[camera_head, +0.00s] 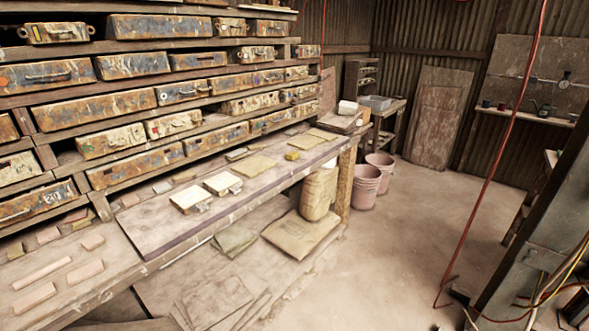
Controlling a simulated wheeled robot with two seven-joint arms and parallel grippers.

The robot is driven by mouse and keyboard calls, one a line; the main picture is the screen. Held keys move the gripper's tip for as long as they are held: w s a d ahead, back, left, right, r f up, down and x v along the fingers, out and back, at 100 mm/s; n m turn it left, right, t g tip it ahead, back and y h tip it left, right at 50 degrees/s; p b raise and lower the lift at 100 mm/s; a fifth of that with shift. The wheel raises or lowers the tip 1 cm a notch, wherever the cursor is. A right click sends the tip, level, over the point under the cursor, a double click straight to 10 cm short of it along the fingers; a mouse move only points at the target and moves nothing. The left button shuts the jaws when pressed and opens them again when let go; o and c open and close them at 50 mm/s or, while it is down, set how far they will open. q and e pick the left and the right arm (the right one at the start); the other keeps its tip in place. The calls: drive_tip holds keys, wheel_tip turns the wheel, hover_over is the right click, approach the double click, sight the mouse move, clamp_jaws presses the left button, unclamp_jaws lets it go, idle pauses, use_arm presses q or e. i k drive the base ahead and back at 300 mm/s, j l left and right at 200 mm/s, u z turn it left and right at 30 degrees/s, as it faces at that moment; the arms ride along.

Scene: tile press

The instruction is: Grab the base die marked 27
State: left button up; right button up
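Rows of rusty, paint-worn metal dies fill the wooden shelves on the left. One die (38,202) low on the far left bears a pale painted marking that I cannot read clearly. I cannot make out the number 27 on any die. I cannot tell whether either is a base die. Neither of my grippers is in view.
The long wooden bench (140,220) runs along the shelves, with sacks (302,234) beneath it. Two pink buckets (366,187) stand past its far end. The concrete floor (410,230) between is open.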

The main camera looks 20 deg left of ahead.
sight(225, 183)
drive_tip(key=i+l+u, duration=0.1)
drive_tip(key=i, duration=0.4)
drive_tip(key=i+l, duration=0.1)
drive_tip(key=i, duration=0.45)
drive_tip(key=i+l+u, duration=0.15)
drive_tip(key=i, duration=0.35)
